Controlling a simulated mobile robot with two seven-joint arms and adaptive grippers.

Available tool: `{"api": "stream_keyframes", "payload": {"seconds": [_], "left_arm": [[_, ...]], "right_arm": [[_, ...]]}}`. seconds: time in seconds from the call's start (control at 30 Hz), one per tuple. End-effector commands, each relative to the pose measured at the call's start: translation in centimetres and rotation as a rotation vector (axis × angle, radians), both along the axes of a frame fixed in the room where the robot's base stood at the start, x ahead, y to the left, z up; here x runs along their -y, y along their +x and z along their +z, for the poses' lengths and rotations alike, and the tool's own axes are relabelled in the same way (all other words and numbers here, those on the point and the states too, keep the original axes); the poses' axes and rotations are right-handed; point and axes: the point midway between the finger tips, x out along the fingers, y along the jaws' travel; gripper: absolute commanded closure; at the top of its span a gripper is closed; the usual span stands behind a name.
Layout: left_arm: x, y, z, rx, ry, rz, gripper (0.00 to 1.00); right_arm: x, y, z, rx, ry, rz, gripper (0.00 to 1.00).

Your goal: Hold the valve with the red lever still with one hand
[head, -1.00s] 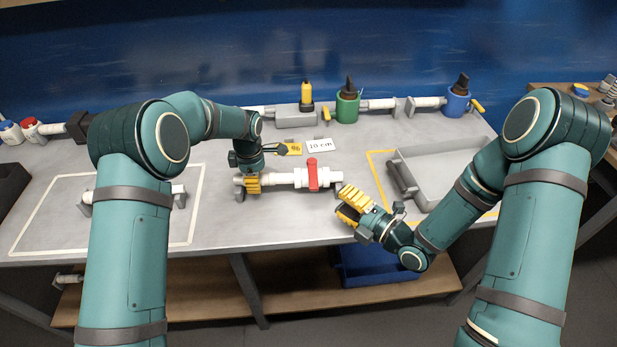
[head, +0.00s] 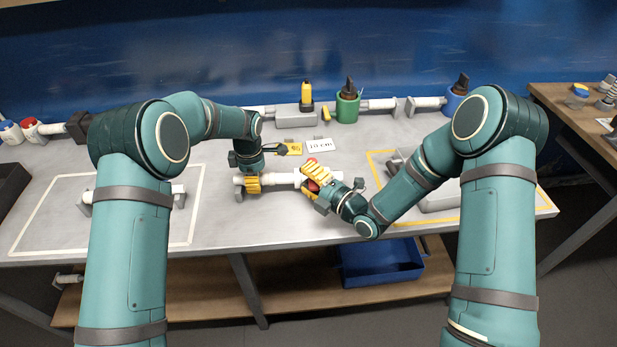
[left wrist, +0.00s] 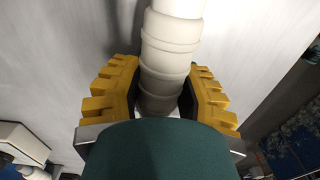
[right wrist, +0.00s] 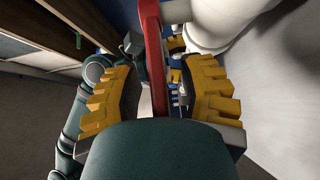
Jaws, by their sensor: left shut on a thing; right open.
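The valve with the red lever is part of a white pipe assembly (head: 285,180) lying across the middle of the table. Its red lever (head: 312,185) is partly hidden in the head view by my right gripper. My left gripper (head: 253,184) is shut on the left part of the white pipe, which also shows between its yellow fingers in the left wrist view (left wrist: 168,60). My right gripper (head: 317,180) is open at the valve. In the right wrist view the red lever (right wrist: 154,60) stands between the open yellow fingers, with the white valve body (right wrist: 215,20) beyond and to the right.
The table's front strip is clear.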

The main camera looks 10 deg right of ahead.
Motion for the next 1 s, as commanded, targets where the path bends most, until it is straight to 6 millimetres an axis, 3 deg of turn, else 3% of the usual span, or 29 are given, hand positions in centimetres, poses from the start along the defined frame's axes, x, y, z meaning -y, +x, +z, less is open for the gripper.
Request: {"api": "stream_keyframes", "payload": {"seconds": [0.1,0.23,0.73,1.0], "left_arm": [[0.00,0.02,0.05,0.001,0.000,0.000,1.00],[0.00,0.02,0.04,0.001,0.000,0.000,1.00],[0.08,-0.01,0.04,0.000,-0.001,-0.002,1.00],[0.14,-0.03,0.04,0.000,-0.001,-0.003,1.00]], "right_arm": [[0.01,-0.01,0.01,0.000,0.000,0.000,0.57],[0.02,-0.02,0.01,0.000,0.000,0.000,1.00],[0.14,0.01,0.03,0.003,0.000,0.018,1.00],[0.88,-0.05,0.09,0.006,0.001,0.146,1.00]]}}
